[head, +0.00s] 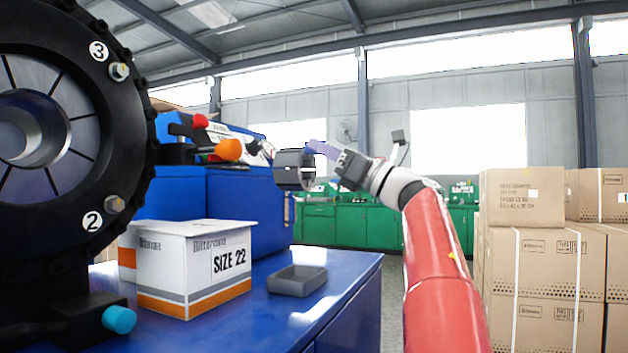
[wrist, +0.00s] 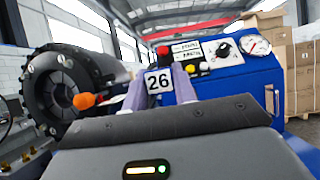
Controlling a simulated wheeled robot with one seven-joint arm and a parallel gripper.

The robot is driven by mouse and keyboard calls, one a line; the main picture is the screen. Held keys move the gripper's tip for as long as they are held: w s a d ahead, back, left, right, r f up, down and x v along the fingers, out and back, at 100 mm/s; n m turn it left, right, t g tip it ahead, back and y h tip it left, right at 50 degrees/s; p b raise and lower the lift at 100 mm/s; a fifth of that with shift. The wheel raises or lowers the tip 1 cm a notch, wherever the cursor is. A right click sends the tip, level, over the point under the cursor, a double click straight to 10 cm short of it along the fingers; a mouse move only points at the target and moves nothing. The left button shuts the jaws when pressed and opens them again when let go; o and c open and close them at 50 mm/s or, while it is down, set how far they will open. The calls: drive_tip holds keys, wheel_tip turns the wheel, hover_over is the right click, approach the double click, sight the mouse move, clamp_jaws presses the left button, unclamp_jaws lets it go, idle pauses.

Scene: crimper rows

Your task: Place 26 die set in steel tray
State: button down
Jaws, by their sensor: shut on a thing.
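My gripper (head: 318,158) is shut on the die set, above and slightly right of the steel tray. The steel tray (head: 297,281) is a small grey open tray on the blue bench top, and it looks empty. The tray cannot be made out in the wrist view.
A white SIZE 22 box (head: 190,268) stands left of the tray on the blue bench (head: 345,272). Cardboard boxes (head: 535,260) are stacked at the right.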

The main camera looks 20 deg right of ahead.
wheel_tip(320, 180, down, 19)
drive_tip(key=b, duration=0.5)
drive_tip(key=shift+s+r+b, duration=0.1)
drive_tip(key=shift+r+b, duration=0.1)
drive_tip(key=shift+b, duration=0.1)
drive_tip(key=c, duration=1.5)
unclamp_jaws()
drive_tip(key=shift+f, duration=0.2)
drive_tip(key=shift+c, duration=0.2)
drive_tip(key=o, duration=0.4)
drive_tip(key=b+v, duration=0.1)
drive_tip(key=v, duration=1.1)
drive_tip(key=shift+b, duration=0.4)
